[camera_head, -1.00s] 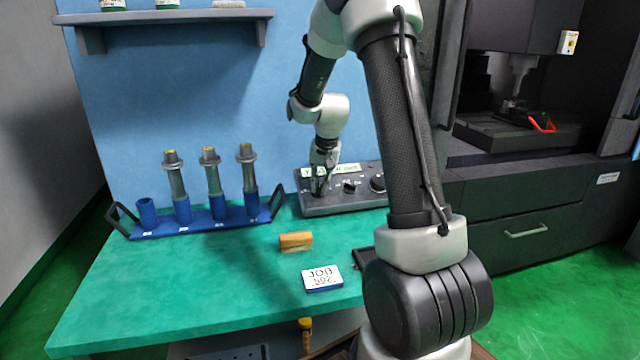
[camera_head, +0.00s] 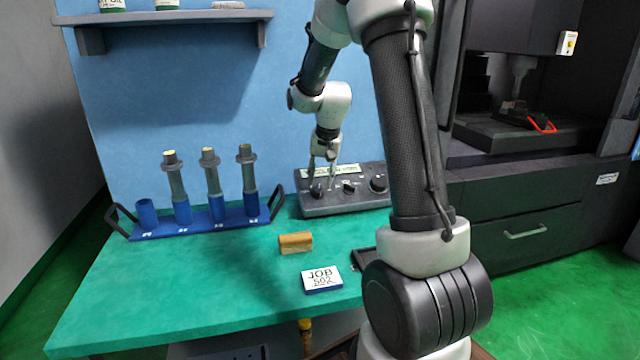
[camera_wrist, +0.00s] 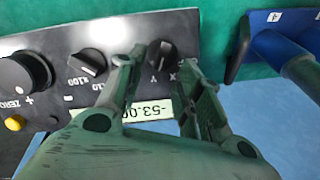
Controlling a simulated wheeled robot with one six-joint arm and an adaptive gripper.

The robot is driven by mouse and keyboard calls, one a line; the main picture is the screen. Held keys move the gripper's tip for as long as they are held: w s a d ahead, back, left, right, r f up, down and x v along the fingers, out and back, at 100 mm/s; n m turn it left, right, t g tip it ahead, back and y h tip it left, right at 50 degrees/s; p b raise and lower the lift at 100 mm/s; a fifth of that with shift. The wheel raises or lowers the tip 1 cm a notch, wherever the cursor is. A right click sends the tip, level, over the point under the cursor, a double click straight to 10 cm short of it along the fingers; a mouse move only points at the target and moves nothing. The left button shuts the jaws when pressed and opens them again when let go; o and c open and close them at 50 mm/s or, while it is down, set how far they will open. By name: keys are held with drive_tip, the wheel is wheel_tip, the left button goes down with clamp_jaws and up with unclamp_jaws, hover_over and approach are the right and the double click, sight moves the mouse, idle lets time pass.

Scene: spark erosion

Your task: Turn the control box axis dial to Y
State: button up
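The control box (camera_head: 345,207) is a dark sloped panel at the back of the green bench, with a display strip and several knobs. Its axis dial (camera_head: 317,191) is the black knob at the left; in the wrist view the dial (camera_wrist: 160,53) shows between my fingers, near the letters Y and X. My gripper (camera_head: 322,179) is open, pointing down just above the dial, with a finger to each side in the wrist view (camera_wrist: 159,66). Contact with the dial is not visible. I cannot tell clearly which letter its pointer faces.
The x100 dial (camera_wrist: 88,62) and the large knob (camera_wrist: 25,72) sit beside the axis dial. A blue rack (camera_head: 200,226) with electrode holders stands left of the box. A tan block (camera_head: 296,243) and a JOB 502 card (camera_head: 322,279) lie in front.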

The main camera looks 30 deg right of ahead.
drive_tip(key=v, duration=0.9)
drive_tip(key=s+a+r+n, duration=0.1)
drive_tip(key=s+a+n, duration=0.1)
drive_tip(key=s, duration=0.7)
drive_tip(key=s+a+r+n+t, duration=0.1)
drive_tip(key=s+a+r+n, duration=0.1)
drive_tip(key=s, duration=0.8)
drive_tip(key=s+a+r+n, duration=0.2)
drive_tip(key=s+a+n, duration=0.1)
drive_tip(key=s, duration=0.7)
drive_tip(key=shift+a+n+t, duration=0.3)
drive_tip(key=shift+a, duration=0.3)
